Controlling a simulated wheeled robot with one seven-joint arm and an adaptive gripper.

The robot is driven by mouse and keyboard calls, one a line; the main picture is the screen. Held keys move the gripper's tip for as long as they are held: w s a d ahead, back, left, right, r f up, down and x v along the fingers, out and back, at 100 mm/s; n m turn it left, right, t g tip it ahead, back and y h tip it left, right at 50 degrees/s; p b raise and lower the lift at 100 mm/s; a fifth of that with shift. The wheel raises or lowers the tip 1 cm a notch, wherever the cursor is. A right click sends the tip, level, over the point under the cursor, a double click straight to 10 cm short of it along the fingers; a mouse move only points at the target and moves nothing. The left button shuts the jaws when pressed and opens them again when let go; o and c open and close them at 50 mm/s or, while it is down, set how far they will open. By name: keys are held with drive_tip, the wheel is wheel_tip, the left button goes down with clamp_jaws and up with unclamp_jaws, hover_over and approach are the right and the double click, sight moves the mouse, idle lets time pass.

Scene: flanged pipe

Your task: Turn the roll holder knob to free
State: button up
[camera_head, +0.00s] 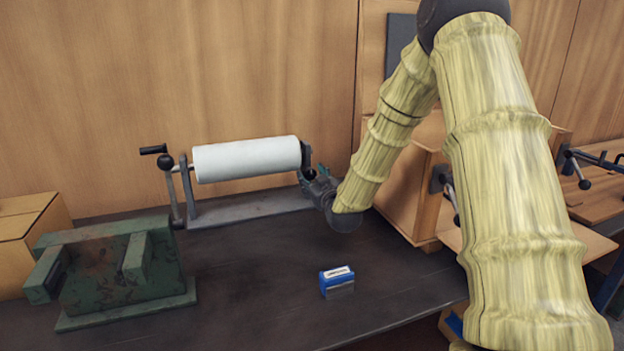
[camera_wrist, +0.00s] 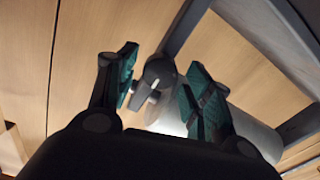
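The roll holder stands on a long grey base (camera_head: 245,208) against the back wall and carries a white roll (camera_head: 247,158). A dark round knob (camera_head: 310,174) is at the holder's right end. My gripper (camera_head: 312,180) is at this end, partly covering the knob. In the wrist view, the knob (camera_wrist: 160,73) has a small white mark and sits between the two teal-padded fingers of my gripper (camera_wrist: 162,60). The fingers are spread, with a gap seen on the left side; contact on the right cannot be told. The roll (camera_wrist: 245,128) lies behind the right finger.
A crank handle (camera_head: 153,150) sticks out at the holder's left end. A green metal block (camera_head: 105,270) and a cardboard box (camera_head: 28,225) stand at left. A small blue-and-white box (camera_head: 337,281) lies at front centre. A wooden cabinet (camera_head: 405,190) stands right, close to my arm.

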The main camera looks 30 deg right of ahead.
idle(0.3)
drive_tip(key=v, duration=1.2)
drive_tip(key=shift+d, duration=0.1)
